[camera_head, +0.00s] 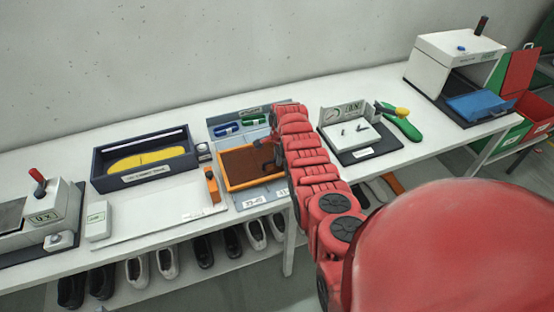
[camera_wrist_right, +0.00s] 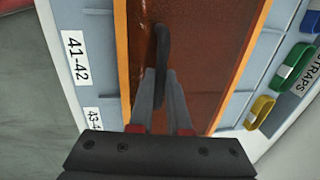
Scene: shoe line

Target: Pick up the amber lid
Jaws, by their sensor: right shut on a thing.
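The amber lid (camera_head: 240,165) is a translucent brown panel with an orange frame. It lies over the middle of a grey-blue compartment tray on the table; whether it touches the tray all round I cannot tell. In the right wrist view the lid (camera_wrist_right: 207,45) fills the middle, with a dark upright handle on it. My right gripper (camera_wrist_right: 160,78) is shut on that handle. In the head view my red right arm comes over the table, and my right gripper (camera_head: 268,160) is at the lid's right side, partly hidden. My left gripper is out of view.
The tray (camera_wrist_right: 95,15) has size labels and rolled straps (camera_wrist_right: 290,68) beside the lid. A dark bin with a yellow insole (camera_head: 145,160) stands to the left, and a white-topped fixture (camera_head: 352,138) to the right. Shoes (camera_head: 205,250) sit on a shelf below.

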